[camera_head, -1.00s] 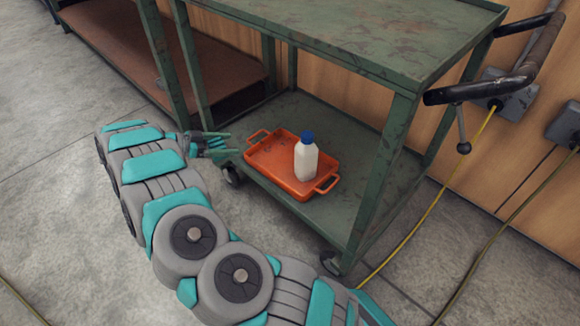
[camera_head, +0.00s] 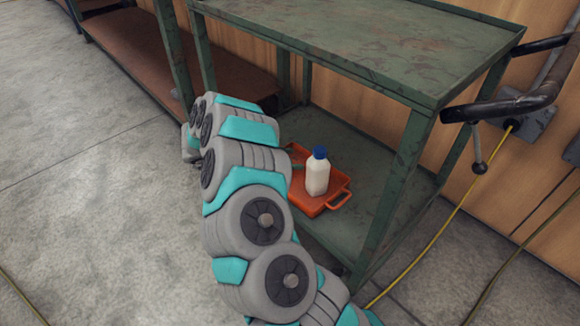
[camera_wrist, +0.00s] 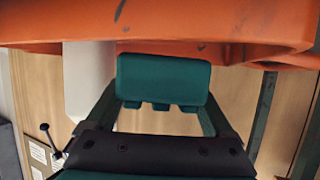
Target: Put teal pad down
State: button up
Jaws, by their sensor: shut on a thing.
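The teal pad (camera_wrist: 163,78) is a dark teal block with small ridges along one edge, in the middle of the wrist view. My gripper (camera_wrist: 163,92) is shut on it, with a finger at each side. The orange tray (camera_wrist: 250,28) fills the top of the wrist view, which looks upside down. The pad is close to the tray; I cannot tell whether they touch. In the head view the tray (camera_head: 338,197) lies on the cart's lower shelf, partly hidden by my arm. The pad and most of my gripper are hidden there.
A white bottle with a blue cap (camera_head: 317,172) stands upright in the tray and shows beside the pad in the wrist view (camera_wrist: 88,85). The green cart's top (camera_head: 370,45) overhangs the shelf, and a corner post (camera_head: 398,190) stands right of the tray.

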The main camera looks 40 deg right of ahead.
jog(key=shift+f, duration=1.7)
jog(key=shift+f, duration=0.15)
jog(key=o, duration=1.1)
jog(key=shift+a+r, duration=0.25)
jog(key=shift+r, duration=0.05)
jog(key=v, duration=1.1)
jog(key=shift+w+a+r, duration=0.1)
jog(key=shift+a+r, duration=0.1)
